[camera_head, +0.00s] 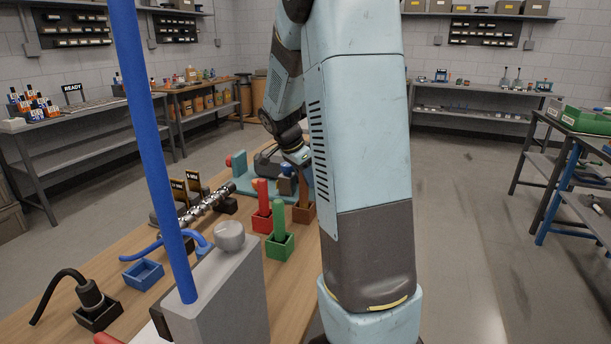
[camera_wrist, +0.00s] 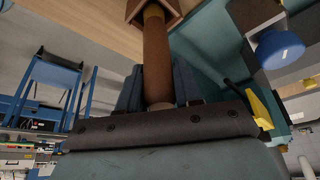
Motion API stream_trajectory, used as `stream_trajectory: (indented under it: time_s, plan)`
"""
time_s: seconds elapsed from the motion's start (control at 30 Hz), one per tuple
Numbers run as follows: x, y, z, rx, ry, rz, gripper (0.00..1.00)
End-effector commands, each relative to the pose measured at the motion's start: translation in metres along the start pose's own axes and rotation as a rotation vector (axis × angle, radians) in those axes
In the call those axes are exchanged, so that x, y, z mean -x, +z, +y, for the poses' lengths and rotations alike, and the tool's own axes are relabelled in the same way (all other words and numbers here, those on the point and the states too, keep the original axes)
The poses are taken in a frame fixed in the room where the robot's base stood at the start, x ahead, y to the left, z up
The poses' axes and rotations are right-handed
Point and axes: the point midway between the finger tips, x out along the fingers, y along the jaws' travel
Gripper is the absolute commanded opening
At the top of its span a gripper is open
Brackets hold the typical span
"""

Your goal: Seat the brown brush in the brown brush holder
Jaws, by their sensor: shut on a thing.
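My gripper (camera_wrist: 157,88) is shut on the brown brush (camera_wrist: 156,55), its fingers on both sides of the handle. In the wrist view the brush's far end, with a yellowish band, meets the opening of the brown brush holder (camera_wrist: 172,16). In the head view the brown holder (camera_head: 302,214) stands on the wooden bench, partly hidden by my arm. The brown brush (camera_head: 304,190) shows upright just above it, below my gripper (camera_head: 298,176). How deep the brush's end sits in the holder cannot be told.
A red holder with a red brush (camera_head: 262,198) and a green holder with a green brush (camera_head: 279,228) stand close by. A blue holder (camera_head: 143,274) is farther left. A metal auger (camera_head: 206,204) and a teal machine base (camera_head: 242,176) are behind.

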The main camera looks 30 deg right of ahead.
Motion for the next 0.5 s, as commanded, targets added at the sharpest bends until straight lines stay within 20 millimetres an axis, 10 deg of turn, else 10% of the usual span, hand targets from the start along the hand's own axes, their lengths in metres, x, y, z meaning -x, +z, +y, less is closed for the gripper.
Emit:
stream_trajectory:
  time_s: [0.5]
  plan:
    - [-0.0101, 0.0043, 0.0002, 0.001, 0.001, 0.0, 0.0]
